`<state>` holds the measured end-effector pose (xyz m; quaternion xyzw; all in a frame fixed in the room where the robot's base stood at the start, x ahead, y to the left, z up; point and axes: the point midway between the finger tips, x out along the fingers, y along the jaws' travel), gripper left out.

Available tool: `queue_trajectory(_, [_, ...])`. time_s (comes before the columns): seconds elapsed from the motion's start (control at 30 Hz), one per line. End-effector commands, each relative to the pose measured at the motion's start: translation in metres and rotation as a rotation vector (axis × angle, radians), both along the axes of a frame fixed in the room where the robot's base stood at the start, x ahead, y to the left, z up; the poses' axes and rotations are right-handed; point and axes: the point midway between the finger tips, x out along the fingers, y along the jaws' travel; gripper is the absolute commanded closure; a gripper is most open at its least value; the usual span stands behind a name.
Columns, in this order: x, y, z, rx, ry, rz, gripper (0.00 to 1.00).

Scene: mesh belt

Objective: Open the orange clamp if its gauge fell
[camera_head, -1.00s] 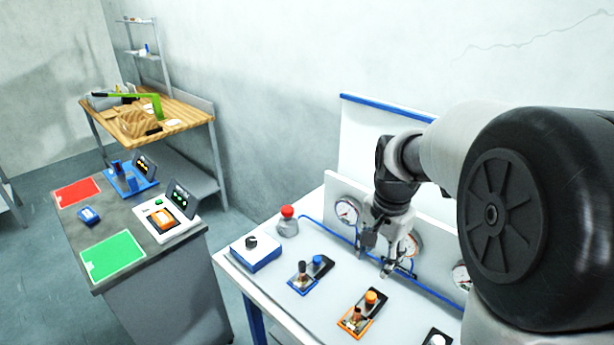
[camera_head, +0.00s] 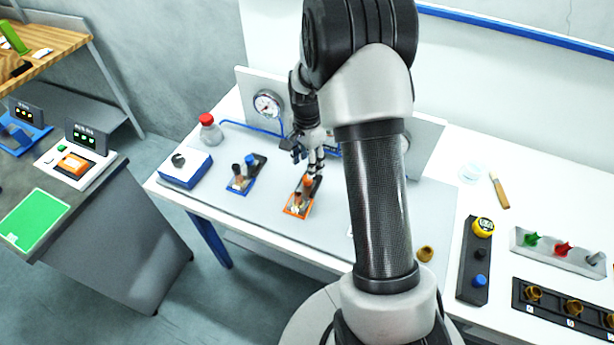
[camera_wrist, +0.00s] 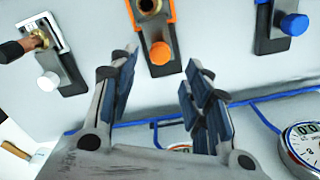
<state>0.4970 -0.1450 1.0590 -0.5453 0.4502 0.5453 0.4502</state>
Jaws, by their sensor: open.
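The orange clamp (camera_head: 290,211) sits on the grey bench top, with a brass part at its front and an orange knob at its back. In the wrist view the clamp (camera_wrist: 139,12) is at the top centre, its knob just beyond my fingertips. My gripper (camera_wrist: 160,78) is open and empty. In the head view my gripper (camera_head: 309,160) hangs near the back end of the clamp. One round gauge (camera_head: 267,105) shows on the upright panel, behind the blue clamp. The gauge behind the orange clamp is hidden by my arm; its reading cannot be seen.
A blue clamp (camera_head: 237,186) stands left of the orange one; a white-framed clamp (camera_wrist: 60,60) is on its other side. A blue hose (camera_head: 240,126) runs along the panel. A red-topped bottle (camera_head: 210,131) and blue-white box (camera_head: 186,170) stand at the bench's left.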

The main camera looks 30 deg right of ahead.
Motion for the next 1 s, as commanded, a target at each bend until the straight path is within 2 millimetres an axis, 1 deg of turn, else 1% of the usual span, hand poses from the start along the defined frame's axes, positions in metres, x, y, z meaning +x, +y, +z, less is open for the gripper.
queue_trajectory(0.03, [-0.001, 0.0, -0.014, 0.001, 0.004, 0.0, 0.55])
queue_trajectory(0.2, [-0.001, 0.0, -0.043, 0.001, 0.002, 0.001, 0.55])
queue_trajectory(0.3, [-0.001, 0.0, -0.055, 0.001, 0.002, 0.001, 0.55])
queue_trajectory(0.4, [0.0, 0.0, -0.062, 0.0, 0.0, 0.001, 0.55])
queue_trajectory(0.53, [0.0, 0.0, -0.066, 0.0, 0.0, 0.001, 0.55])
queue_trajectory(0.77, [0.0, 0.0, -0.065, 0.0, 0.0, 0.001, 0.56])
queue_trajectory(1.0, [0.0, 0.0, -0.065, 0.0, 0.0, 0.001, 0.72])
